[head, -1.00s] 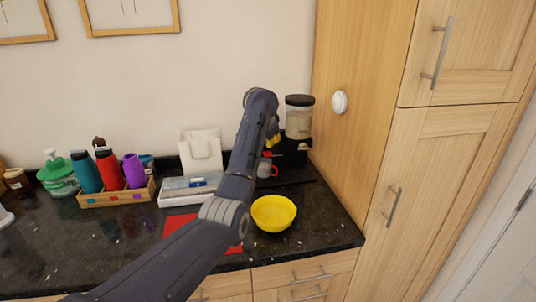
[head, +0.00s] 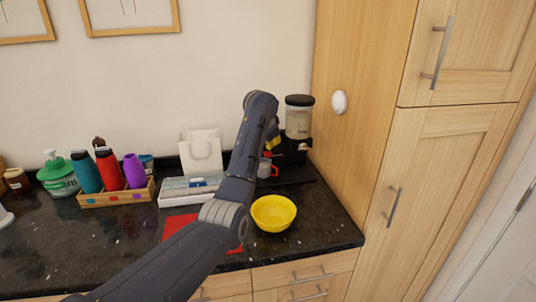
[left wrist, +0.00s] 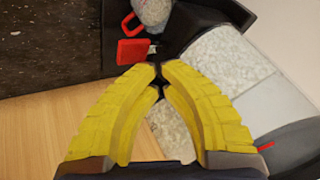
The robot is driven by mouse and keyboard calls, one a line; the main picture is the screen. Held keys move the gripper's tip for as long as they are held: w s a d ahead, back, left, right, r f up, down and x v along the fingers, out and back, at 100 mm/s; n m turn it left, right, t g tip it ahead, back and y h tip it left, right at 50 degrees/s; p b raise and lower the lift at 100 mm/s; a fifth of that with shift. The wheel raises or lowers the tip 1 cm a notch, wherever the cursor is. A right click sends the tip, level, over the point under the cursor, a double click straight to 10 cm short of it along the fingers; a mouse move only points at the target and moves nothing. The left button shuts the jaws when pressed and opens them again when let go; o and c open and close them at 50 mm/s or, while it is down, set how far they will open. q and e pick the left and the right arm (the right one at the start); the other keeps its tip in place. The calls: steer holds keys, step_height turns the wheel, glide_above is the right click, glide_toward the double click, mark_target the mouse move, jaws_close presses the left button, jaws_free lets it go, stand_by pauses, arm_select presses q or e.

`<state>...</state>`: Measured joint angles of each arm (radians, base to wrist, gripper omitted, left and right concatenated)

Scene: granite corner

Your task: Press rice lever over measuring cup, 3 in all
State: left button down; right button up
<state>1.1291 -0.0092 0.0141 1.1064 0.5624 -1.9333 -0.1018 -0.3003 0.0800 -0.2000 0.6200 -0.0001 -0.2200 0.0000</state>
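The rice dispenser (head: 299,118) stands at the back right, a clear jar with a dark lid on a black base. In the left wrist view its clear, rice-filled body (left wrist: 222,68) is at the right. The red lever (left wrist: 133,50) is just beyond my fingertips; I cannot tell whether they touch it. The measuring cup (head: 264,168), with a red handle, stands by the dispenser base. In the left wrist view its rice-like contents (left wrist: 152,11) show at the top. My left gripper (left wrist: 159,70) has its yellow fingertips together, with nothing visible between them. My right gripper is out of view.
A yellow bowl (head: 273,212) stands in front, near the counter edge. A red mat (head: 178,226) lies partly under my arm. A white bag (head: 201,153) and a wooden crate of bottles (head: 118,195) are to the left. A tall wooden cabinet (head: 362,110) bounds the right.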

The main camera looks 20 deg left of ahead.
arm_select(q)
steer(key=shift+f, duration=1.3)
stand_by(1.9)
steer(key=shift+r, duration=1.3)
steer(key=shift+r, duration=0.1)
steer(key=shift+r, duration=2.4)
